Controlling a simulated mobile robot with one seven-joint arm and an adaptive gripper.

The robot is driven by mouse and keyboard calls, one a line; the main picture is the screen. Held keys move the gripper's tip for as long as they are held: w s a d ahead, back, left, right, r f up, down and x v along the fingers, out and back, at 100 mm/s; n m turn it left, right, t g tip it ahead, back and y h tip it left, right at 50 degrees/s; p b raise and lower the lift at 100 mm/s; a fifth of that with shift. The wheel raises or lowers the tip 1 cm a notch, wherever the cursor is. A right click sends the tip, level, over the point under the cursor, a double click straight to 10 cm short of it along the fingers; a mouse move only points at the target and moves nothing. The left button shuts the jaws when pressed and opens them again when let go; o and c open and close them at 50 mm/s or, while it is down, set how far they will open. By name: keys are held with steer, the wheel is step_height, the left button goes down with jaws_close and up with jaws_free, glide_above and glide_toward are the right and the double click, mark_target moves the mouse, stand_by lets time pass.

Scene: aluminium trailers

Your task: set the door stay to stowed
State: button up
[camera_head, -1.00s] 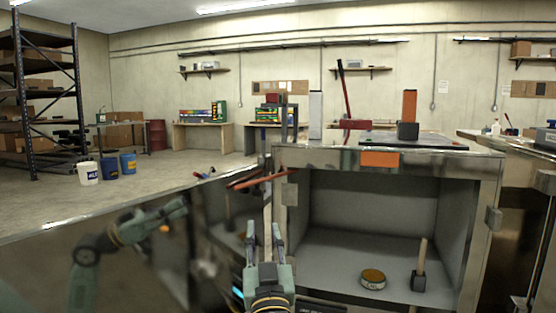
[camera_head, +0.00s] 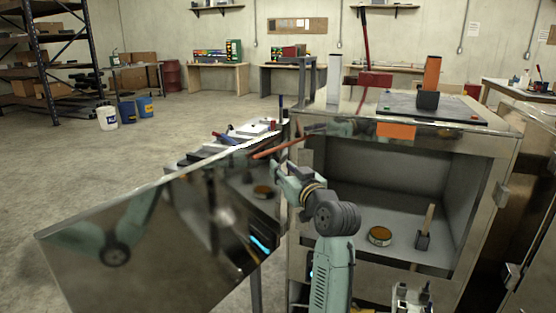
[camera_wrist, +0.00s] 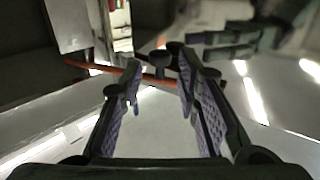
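The door stay looks like a thin red-orange rod (camera_head: 285,145). It slants between the top of the open, mirror-like metal door (camera_head: 165,245) and the frame of the metal cabinet (camera_head: 308,225). In the wrist view the red rod (camera_wrist: 105,68) crosses beyond my fingertips, with a dark knob (camera_wrist: 159,62) close to it between the fingers. My gripper (camera_head: 279,168) is just below the rod at the cabinet's left side. In the wrist view my gripper (camera_wrist: 158,82) is open and empty, its padded fingers apart. I cannot tell whether it touches the rod.
Inside the cabinet are a round tin (camera_head: 380,236) and a dark block with a wooden handle (camera_head: 424,232). A cluttered bench (camera_head: 235,140) stands behind the door.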

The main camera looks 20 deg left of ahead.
steer(key=shift+p+x, duration=0.4)
steer(key=shift+x, duration=1.7)
steer(key=shift+c, duration=0.2)
jaws_close()
